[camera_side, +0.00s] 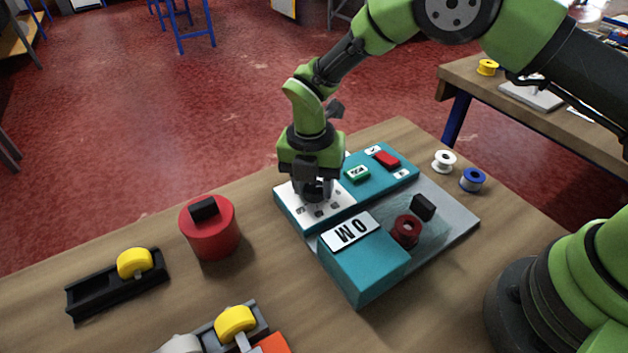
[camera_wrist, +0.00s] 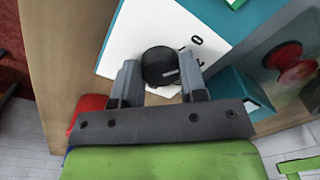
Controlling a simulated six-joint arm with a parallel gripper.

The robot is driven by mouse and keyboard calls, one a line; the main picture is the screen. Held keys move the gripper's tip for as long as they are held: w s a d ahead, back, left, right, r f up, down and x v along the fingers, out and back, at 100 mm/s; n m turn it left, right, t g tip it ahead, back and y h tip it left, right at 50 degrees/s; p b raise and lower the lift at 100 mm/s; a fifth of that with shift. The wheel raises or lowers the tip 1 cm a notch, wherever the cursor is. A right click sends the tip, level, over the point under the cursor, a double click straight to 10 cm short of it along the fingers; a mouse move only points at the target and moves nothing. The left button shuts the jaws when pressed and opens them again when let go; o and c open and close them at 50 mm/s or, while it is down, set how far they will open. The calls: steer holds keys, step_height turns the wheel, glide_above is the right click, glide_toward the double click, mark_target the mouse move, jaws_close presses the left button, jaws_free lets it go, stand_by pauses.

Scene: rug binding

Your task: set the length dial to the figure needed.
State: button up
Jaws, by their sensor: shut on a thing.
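The length dial is a round black knob (camera_wrist: 160,66) with a pale pointer mark, set on a white plate (camera_wrist: 137,31) printed with figures. In the wrist view my gripper (camera_wrist: 161,80) has one finger on each side of the knob and is shut on it. The figures near the knob are too small or too covered to read for certain. In the side view my gripper (camera_side: 316,192) points down onto the white plate (camera_side: 338,209) of the teal machine (camera_side: 372,279), and the knob is mostly hidden by it.
A green button (camera_side: 357,173) and a red button (camera_side: 387,159) sit on the teal panel behind the dial. A dark red spool (camera_side: 406,230) and a black block (camera_side: 423,207) stand on the grey plate. A red cylinder (camera_side: 209,232) is left of the machine. White (camera_side: 444,161) and blue (camera_side: 472,180) spools stand right.

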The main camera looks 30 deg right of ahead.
steer(key=m, duration=0.7)
steer(key=shift+s, duration=0.1)
steer(key=m, duration=0.4)
steer(key=shift+y, duration=0.3)
steer(key=m, duration=0.3)
steer(key=shift+m, duration=0.3)
steer(key=m, duration=0.5)
steer(key=shift+m, duration=2.4)
steer(key=o, duration=0.9)
steer(key=shift+o, duration=0.2)
